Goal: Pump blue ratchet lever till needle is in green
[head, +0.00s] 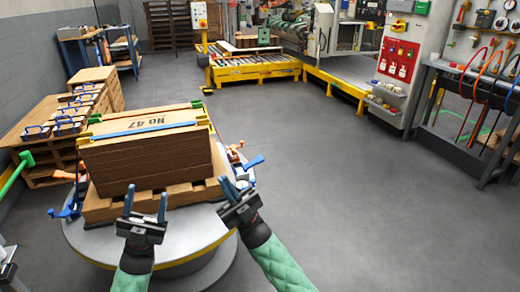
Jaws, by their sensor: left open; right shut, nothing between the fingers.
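A blue lever (254,162) sticks out at the right side of the cardboard stack (150,160), beside an orange lever (236,148). More blue parts (66,211) show at the stack's lower left. I cannot tell which one is the ratchet lever, and no needle or green zone can be made out. A blue strap (150,130) crosses the stack's top. My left gripper (146,203) is open and empty in front of the stack. My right gripper (231,186) is shut and empty near the stack's lower right corner, below the right blue lever and apart from it.
The stack sits on a wooden pallet (102,211) on a round grey table (205,222) with a yellow edge. Boxes with blue-handled tools (66,126) stand left. A yellow roller conveyor (255,68) is behind. The floor to the right is clear.

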